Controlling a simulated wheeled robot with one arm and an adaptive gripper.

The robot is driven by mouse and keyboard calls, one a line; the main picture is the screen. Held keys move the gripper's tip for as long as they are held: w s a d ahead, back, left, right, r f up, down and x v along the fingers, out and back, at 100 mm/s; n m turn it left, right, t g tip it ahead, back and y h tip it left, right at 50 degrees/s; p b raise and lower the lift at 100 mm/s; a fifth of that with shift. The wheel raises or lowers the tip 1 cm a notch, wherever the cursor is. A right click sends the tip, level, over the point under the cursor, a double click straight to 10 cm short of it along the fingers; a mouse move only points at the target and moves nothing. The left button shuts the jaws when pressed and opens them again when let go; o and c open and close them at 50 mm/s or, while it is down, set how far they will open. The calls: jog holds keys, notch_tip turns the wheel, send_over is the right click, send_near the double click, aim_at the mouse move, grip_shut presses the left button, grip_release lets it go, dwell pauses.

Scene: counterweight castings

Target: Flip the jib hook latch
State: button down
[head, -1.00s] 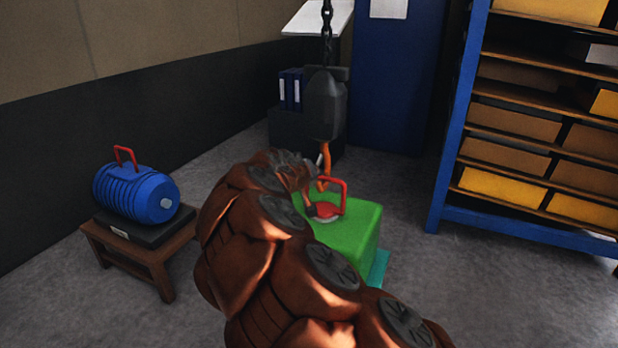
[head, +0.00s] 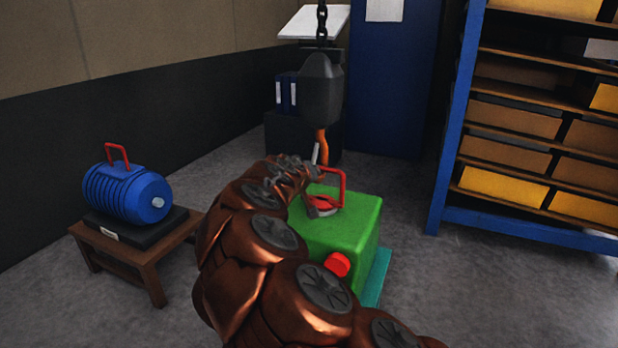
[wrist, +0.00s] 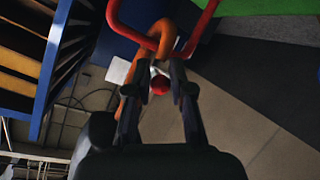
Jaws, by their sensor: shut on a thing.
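The orange jib hook (head: 321,144) hangs from a dark block (head: 321,88) on a chain, above the green casting (head: 340,230). A red lifting handle (head: 341,186) stands on the casting. In the wrist view the hook (wrist: 130,100) and red handle (wrist: 140,36) cross; I cannot tell whether they are linked. A small pale latch with a red knob (wrist: 160,85) sits between my gripper's (wrist: 159,78) fingers, beside the hook. My gripper is shut on this latch. In the head view my arm mostly hides the gripper and lower hook.
A blue ribbed casting (head: 128,192) with a red handle sits on a small wooden table (head: 150,258) at left. A blue-framed shelf (head: 452,130) with boxes stands at right. A red knob (head: 338,264) projects from the green casting's front. Floor between is clear.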

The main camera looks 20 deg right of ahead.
jog(key=shift+d+f, duration=0.15)
jog(key=shift+f, duration=0.25)
jog(key=c, duration=1.8)
grip_release()
jog(key=shift+r, duration=0.1)
jog(key=o, duration=0.8)
jog(key=shift+w+r, duration=0.1)
jog(key=shift+r, duration=0.05)
jog(key=v, duration=1.2)
